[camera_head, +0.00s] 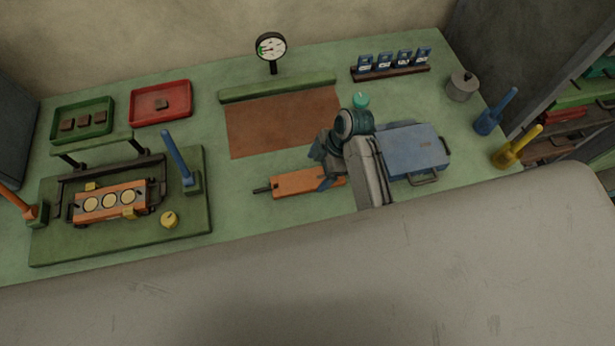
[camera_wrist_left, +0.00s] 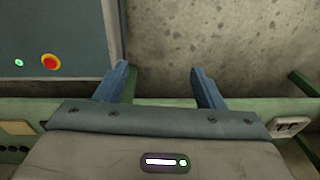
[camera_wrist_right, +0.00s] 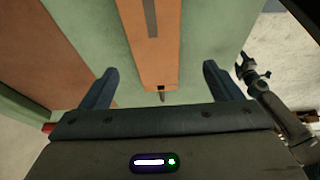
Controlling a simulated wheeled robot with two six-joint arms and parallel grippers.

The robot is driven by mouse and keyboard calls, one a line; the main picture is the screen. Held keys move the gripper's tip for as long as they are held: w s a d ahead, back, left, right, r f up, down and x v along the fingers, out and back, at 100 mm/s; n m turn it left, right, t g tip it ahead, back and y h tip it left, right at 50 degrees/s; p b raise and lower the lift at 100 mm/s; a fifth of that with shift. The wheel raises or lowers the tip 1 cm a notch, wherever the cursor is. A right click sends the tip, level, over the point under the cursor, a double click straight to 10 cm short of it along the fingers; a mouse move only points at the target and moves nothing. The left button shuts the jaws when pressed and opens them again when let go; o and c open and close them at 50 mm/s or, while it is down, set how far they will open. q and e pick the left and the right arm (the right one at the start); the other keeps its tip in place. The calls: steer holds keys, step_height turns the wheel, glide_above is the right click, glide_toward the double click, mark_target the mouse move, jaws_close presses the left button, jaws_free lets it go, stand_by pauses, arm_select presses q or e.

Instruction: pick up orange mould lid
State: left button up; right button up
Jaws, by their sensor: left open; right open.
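The orange mould lid (camera_head: 295,183) lies flat on the green bench, left of the blue case, with a dark handle at its left end. My right gripper (camera_head: 325,172) is over the lid's right end and covers part of it. In the right wrist view the lid (camera_wrist_right: 150,72), with a grey strip, lies between and beyond the open, empty fingers (camera_wrist_right: 160,82). No contact shows. The orange mould (camera_head: 92,213) with round yellowish discs sits in the green fixture at left. My left gripper (camera_wrist_left: 158,82) is open and empty in its wrist view; the head view does not show it.
The blue case (camera_head: 415,150) stands right of my right arm. A brown mat (camera_head: 270,130) lies behind the lid. Red (camera_head: 143,113) and green (camera_head: 103,108) trays and a dial gauge (camera_head: 271,46) stand at the back. Bench is clear between fixture and lid.

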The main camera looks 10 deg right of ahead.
mark_target(307, 178)
steer(key=shift+a+f, duration=0.15)
steer(key=shift+f, duration=0.15)
steer(key=shift+w+a+f, duration=0.1)
steer(key=shift+w+f, duration=0.1)
steer(key=shift+f, duration=0.05)
steer(key=p+x, duration=0.2)
steer(key=x, duration=0.2)
steer(key=shift+w+f+p, duration=0.1)
steer(key=shift+p, duration=0.25)
steer(key=shift+a+f, duration=0.1)
steer(key=shift+f, duration=0.3)
arm_select(q)
steer(key=r, duration=0.2)
steer(key=shift+w+r, duration=0.35)
steer(key=shift+r, duration=0.05)
arm_select(e)
steer(key=shift+w+r, duration=0.1)
steer(key=c, duration=1.7)
steer(key=shift+o, duration=0.2)
steer(key=shift+w+r, duration=0.1)
